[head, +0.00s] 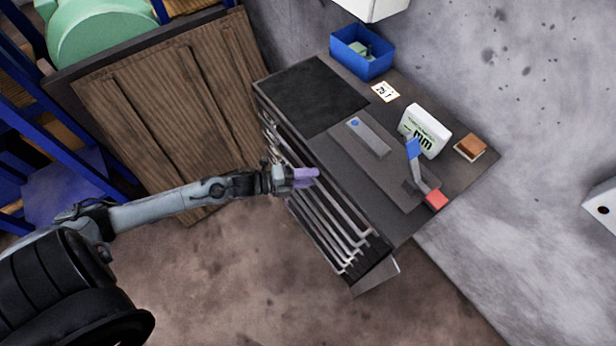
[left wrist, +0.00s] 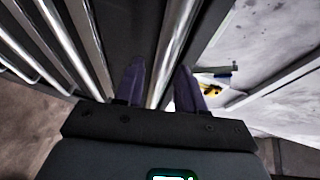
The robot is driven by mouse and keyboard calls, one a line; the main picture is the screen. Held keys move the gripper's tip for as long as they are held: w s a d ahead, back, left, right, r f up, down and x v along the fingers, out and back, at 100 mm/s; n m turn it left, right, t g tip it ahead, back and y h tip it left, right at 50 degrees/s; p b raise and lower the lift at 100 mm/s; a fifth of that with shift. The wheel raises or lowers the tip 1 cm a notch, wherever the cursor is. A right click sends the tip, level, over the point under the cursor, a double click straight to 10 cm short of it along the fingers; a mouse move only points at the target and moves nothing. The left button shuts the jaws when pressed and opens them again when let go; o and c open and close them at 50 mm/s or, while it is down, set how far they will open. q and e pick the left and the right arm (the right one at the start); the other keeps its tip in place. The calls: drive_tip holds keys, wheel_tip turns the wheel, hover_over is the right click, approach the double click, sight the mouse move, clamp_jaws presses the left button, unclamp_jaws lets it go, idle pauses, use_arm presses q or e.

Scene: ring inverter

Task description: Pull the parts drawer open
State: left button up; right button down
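The parts drawer is in the grey bench cabinet, whose front (head: 325,225) carries a stack of drawers with long metal bar handles. My left gripper (head: 305,177), with purple fingers, is at the upper part of that front. In the left wrist view its fingers (left wrist: 161,75) are apart, one on each side of a bright handle bar (left wrist: 174,50). I see space between the fingers and the bar. Beyond the right finger, small blue and yellow items (left wrist: 212,88) show on a light surface. I cannot tell how far any drawer stands out. My right gripper is not in view.
The bench top holds a dark mat (head: 310,95), a blue bin (head: 361,52), a white box marked "mm" (head: 425,130), a brown block (head: 470,147) and a blue-and-red device (head: 425,178). A wooden panel (head: 170,105) stands left of the cabinet. The floor in front is clear.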

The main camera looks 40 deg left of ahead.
use_arm(q)
drive_tip(key=shift+c, duration=0.5)
clamp_jaws()
